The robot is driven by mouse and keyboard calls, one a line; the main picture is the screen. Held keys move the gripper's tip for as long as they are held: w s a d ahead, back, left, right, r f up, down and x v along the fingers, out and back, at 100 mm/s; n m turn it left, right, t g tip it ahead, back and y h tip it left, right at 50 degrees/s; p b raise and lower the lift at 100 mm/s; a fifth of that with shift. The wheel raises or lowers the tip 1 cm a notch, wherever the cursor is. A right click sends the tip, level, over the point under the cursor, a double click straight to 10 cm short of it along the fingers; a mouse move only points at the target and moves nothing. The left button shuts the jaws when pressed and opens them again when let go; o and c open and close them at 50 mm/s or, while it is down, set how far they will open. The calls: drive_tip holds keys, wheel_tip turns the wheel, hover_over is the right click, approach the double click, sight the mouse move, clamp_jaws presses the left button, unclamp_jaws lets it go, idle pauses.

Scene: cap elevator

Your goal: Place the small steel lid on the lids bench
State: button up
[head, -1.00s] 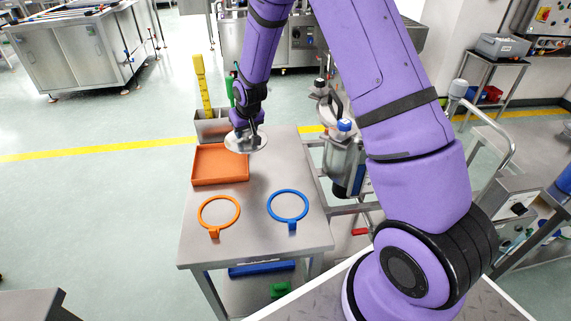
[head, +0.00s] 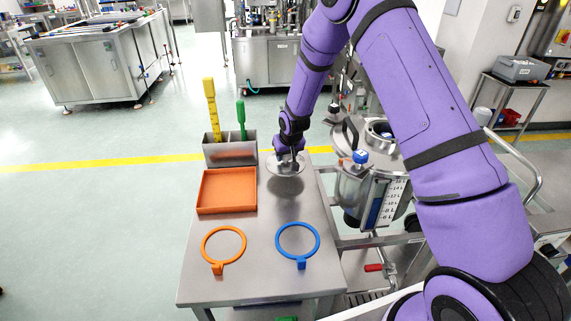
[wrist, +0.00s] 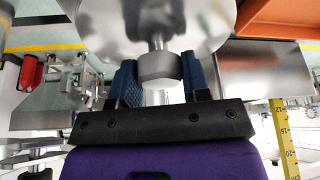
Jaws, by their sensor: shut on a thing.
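The small steel lid (head: 279,169) is a shiny round disc held under my gripper (head: 290,156). It is over the back right part of the steel bench (head: 262,276), right of the orange tray, with a shadow below it. In the wrist view the fingers of my gripper (wrist: 156,85) are shut on the knob of the lid (wrist: 120,20). Whether the lid touches the bench top is hard to tell; it seems slightly above it.
An orange tray (head: 227,207) lies on the bench, with a steel holder (head: 230,154) behind it. An orange ring (head: 208,256) and a blue ring (head: 279,250) lie in front. A steel vessel (head: 352,190) stands close on the right. The bench's middle is clear.

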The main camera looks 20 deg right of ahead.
sight(286, 160)
drive_tip(key=shift+a+f, duration=0.1)
drive_tip(key=shift+f, duration=1.6)
drive_tip(key=shift+f, duration=0.15)
drive_tip(key=o, duration=1.1)
